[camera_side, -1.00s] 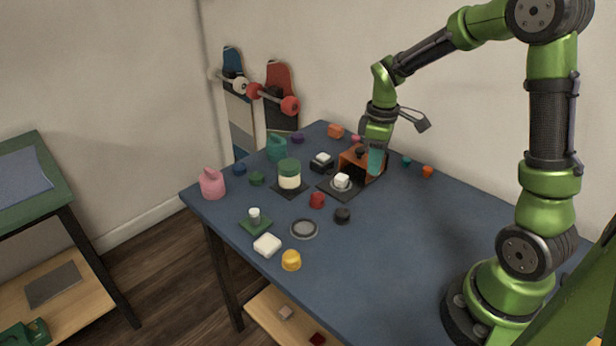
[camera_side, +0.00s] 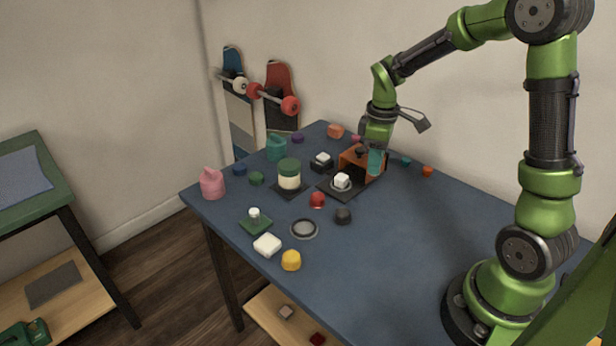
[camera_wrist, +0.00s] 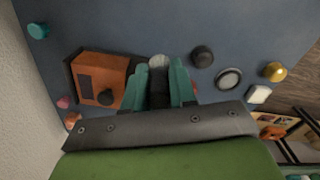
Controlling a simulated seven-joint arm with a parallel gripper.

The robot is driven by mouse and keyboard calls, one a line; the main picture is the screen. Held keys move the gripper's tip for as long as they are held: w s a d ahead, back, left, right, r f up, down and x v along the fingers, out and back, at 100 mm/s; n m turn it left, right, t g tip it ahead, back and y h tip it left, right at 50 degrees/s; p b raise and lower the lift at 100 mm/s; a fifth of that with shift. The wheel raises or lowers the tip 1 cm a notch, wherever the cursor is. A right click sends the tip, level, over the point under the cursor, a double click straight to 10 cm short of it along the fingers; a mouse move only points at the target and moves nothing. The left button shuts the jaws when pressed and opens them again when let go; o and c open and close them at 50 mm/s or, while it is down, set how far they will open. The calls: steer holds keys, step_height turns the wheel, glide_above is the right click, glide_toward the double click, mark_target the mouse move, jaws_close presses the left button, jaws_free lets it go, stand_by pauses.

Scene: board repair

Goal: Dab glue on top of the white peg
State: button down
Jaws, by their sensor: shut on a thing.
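The white peg (camera_side: 254,213) stands upright on a small green base (camera_side: 257,226) near the table's front left edge, with nothing touching its top. My gripper (camera_side: 376,162) is far from it, low beside the orange box at the back of the table. In the wrist view the teal fingers of my gripper (camera_wrist: 168,88) are shut on a dark thing with a pale grey round end (camera_wrist: 159,63). I cannot tell what this held thing is, and the side view hides it. A jar with a green lid and pale body (camera_side: 289,175) stands on a dark mat.
The orange box (camera_wrist: 98,80) has a dark opening and a black knob. A pink bottle (camera_side: 212,184), red piece (camera_side: 317,200), dark knob (camera_side: 343,215), ring dish (camera_side: 304,229), white block and yellow piece (camera_side: 291,260) lie around. The table's right is clear.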

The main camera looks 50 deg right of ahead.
steer(key=w+a+f+n, duration=0.1)
steer(key=w+a, duration=0.1)
steer(key=a, duration=0.4)
steer(key=w+a+f+n, duration=0.1)
steer(key=w+a+n, duration=0.15)
steer(key=a, duration=0.45)
steer(key=m, duration=0.4)
glide_toward(267, 243)
steer(key=shift+n, duration=0.25)
steer(key=shift+f, duration=2.5)
steer(key=shift+f, duration=0.6)
step_height(267, 243, up, 7)
